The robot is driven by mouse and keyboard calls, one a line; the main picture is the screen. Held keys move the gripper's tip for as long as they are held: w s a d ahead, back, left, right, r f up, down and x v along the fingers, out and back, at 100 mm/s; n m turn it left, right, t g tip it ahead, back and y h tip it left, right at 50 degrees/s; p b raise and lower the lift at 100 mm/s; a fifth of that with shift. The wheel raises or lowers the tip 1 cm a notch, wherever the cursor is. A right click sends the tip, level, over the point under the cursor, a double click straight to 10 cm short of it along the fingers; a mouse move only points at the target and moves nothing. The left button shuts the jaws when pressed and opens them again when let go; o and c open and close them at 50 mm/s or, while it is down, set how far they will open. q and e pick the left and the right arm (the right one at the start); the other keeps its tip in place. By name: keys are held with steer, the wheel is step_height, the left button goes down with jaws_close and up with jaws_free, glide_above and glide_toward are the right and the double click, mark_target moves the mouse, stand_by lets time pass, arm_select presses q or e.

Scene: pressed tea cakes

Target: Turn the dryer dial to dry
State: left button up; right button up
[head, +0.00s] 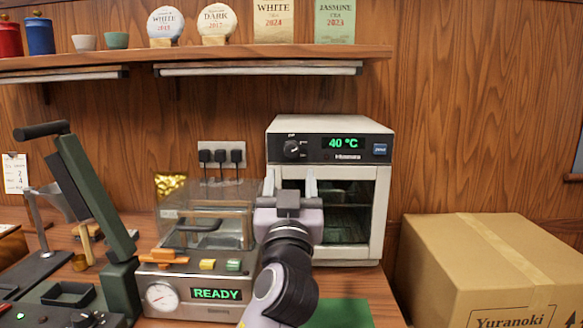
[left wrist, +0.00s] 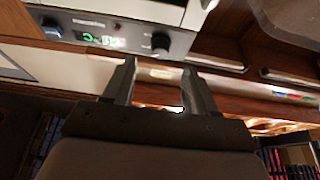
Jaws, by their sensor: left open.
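The dryer (head: 328,123) is a white box with a black front panel, a green display reading 40 °C and a glass door. Its dial (head: 291,149) is a round black knob at the panel's left; I cannot clearly read which setting it points to. My left gripper (head: 289,181) is open and empty in front of the dryer, its fingertips below the dial in the picture. In the left wrist view the picture is turned over; the dial (left wrist: 160,42) shows just beyond the open fingers (left wrist: 159,68), apart from them. My right gripper is not in view.
A press machine (head: 180,277) with a READY display stands left of my left arm. A blue button (head: 380,149) is at the panel's right. A shelf (head: 200,55) with cups and tea cakes hangs above. A cardboard box (head: 470,260) stands at right.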

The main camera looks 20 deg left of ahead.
mark_target(291, 154)
arm_select(q)
steer(key=p+x, duration=0.1)
steer(key=x, duration=0.3)
steer(key=shift+w+a+r, duration=0.15)
steer(key=shift+r, duration=0.1)
steer(key=shift+p+x, duration=0.3)
steer(key=shift+x, duration=0.65)
steer(key=shift+f, duration=0.1)
steer(key=c, duration=1)
